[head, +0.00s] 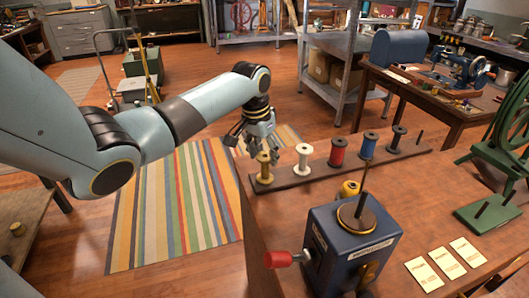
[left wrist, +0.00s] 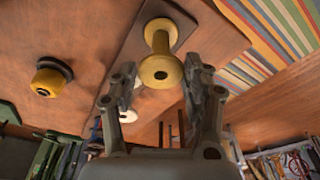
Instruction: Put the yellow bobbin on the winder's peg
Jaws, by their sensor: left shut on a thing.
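The yellow bobbin (head: 264,168) stands upright at the near-left end of the peg rack. My left gripper (head: 258,148) reaches it from behind. In the left wrist view the bobbin (left wrist: 160,70) sits between the two fingers, and the gripper is shut on it. I cannot tell whether it is lifted off its place. The winder (head: 350,245) is a dark blue box at the table's front, with a red-handled crank at its left. Its thin upright peg (head: 362,190) rises bare from a brown disc on top. My right gripper is not in view.
Another yellow item (head: 349,188) stands behind the winder. Cards and a green machine are at the right.

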